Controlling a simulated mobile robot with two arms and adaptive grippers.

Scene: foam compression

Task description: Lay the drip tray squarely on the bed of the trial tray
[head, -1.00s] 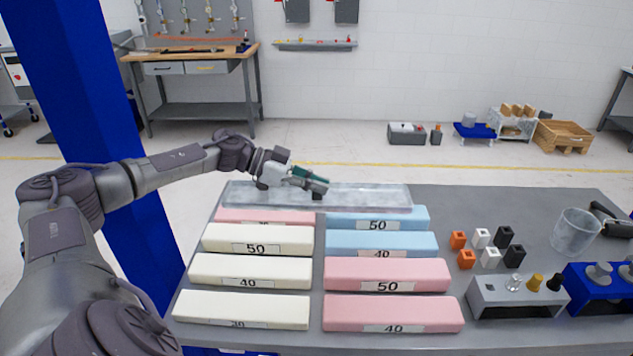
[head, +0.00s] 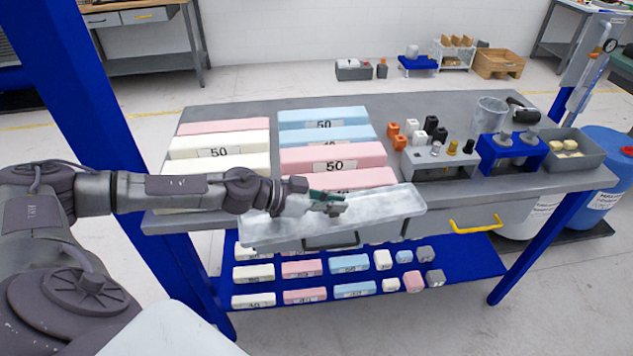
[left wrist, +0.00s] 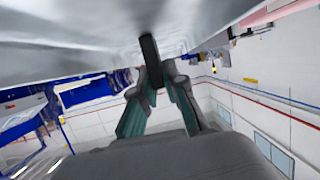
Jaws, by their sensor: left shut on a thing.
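The drip tray appears to be the long, shallow, pale grey tray (head: 390,210) in the head view. It is over the front edge of the table and runs a little slantwise to it. My left gripper (head: 326,204) reaches over this tray from the left and is shut on a part of it. In the left wrist view, my left gripper (left wrist: 155,85) is closed on a dark upright tab (left wrist: 151,58), with the tray's grey surface (left wrist: 70,50) filling the top. I cannot make out the trial tray for certain. My right gripper is not in view.
Cream, pink and blue foam bars (head: 333,158) lie on the table (head: 240,117) behind the tray. Small blocks, a grey stand (head: 440,160), a blue stand (head: 512,150) and a grey bin (head: 580,160) are at the right. A blue lower shelf (head: 465,255) holds more foam pieces.

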